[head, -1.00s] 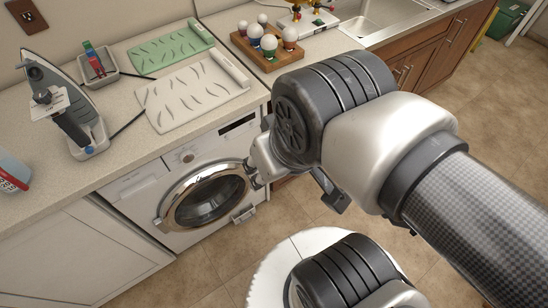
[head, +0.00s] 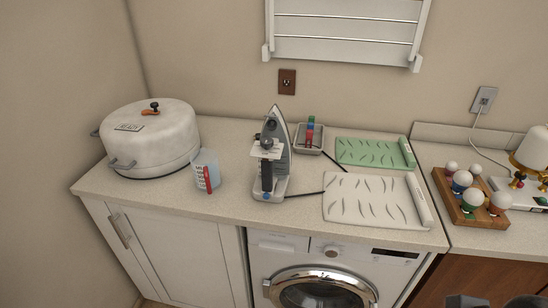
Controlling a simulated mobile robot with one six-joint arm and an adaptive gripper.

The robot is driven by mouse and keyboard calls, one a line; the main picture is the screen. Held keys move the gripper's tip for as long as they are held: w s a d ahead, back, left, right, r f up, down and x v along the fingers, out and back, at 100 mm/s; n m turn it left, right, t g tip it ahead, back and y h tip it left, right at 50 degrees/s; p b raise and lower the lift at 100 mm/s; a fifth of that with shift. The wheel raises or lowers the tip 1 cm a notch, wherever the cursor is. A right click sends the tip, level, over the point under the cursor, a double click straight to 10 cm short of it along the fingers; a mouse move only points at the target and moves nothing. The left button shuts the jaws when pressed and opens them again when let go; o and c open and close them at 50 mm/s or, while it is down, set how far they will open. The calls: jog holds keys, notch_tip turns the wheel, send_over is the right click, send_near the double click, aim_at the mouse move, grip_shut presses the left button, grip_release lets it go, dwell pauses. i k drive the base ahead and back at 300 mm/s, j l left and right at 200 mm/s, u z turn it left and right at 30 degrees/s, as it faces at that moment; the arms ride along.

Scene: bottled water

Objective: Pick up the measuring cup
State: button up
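The measuring cup (head: 199,179) is a clear, pale-blue cup with markings and a red part on its right side. It stands upright on the left part of the countertop, between a large white pot and an upright iron. Its contents cannot be made out. My gripper is not in view; only a dark piece of my arm shows at the bottom right edge.
The white lidded pot (head: 158,140) stands close behind and left of the cup. The iron (head: 276,150) is to its right, with a small tray (head: 309,146) and two mats beyond. The counter (head: 150,193) in front of the cup is clear. A wooden rack (head: 455,208) is farther right.

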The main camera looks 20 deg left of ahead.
aim_at(204, 163)
jog(key=i+j, duration=0.15)
jog(key=j, duration=0.25)
jog(key=i+j+u, duration=0.1)
jog(key=j, duration=0.25)
jog(key=i+j, duration=0.25)
jog(key=i+j+u, duration=0.1)
jog(key=j, duration=0.4)
jog(key=i, duration=0.1)
